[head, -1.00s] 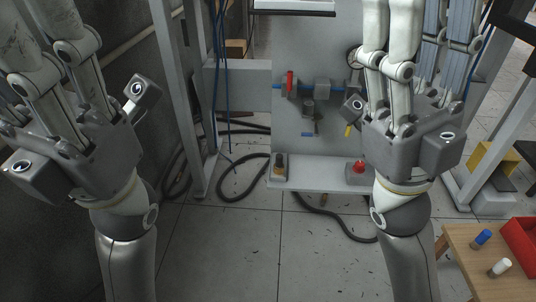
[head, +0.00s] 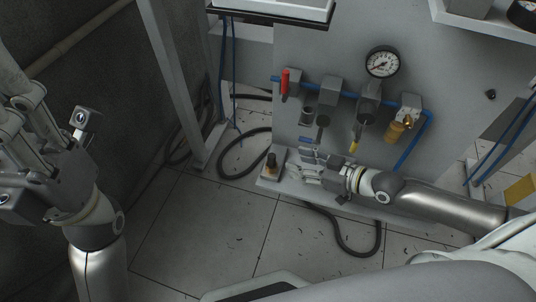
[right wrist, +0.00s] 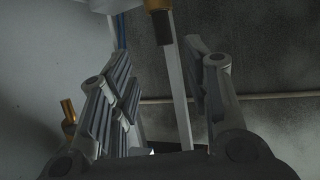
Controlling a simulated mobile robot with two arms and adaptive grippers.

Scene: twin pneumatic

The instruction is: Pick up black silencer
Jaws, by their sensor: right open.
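The black silencer (head: 271,160) stands upright on a small block at the left end of the ledge below the panel. My right gripper (head: 300,163) is open and empty over that ledge. It points left, with its fingers just right of the silencer and apart from it. In the right wrist view, which looks upside down, the silencer's dark body (right wrist: 163,28) and brass-coloured part show near the top edge, between the lines of the open fingers (right wrist: 163,65). My left gripper (head: 45,150) is at the left edge, far from the silencer; its fingertips are cut off.
The panel carries a blue pipe (head: 345,95), a red-handled valve (head: 286,82), a pressure gauge (head: 382,62) and a brass-coloured bowl (head: 396,132) above my right arm. A grey post (head: 175,80) stands left. Black hose (head: 232,172) lies on the open floor.

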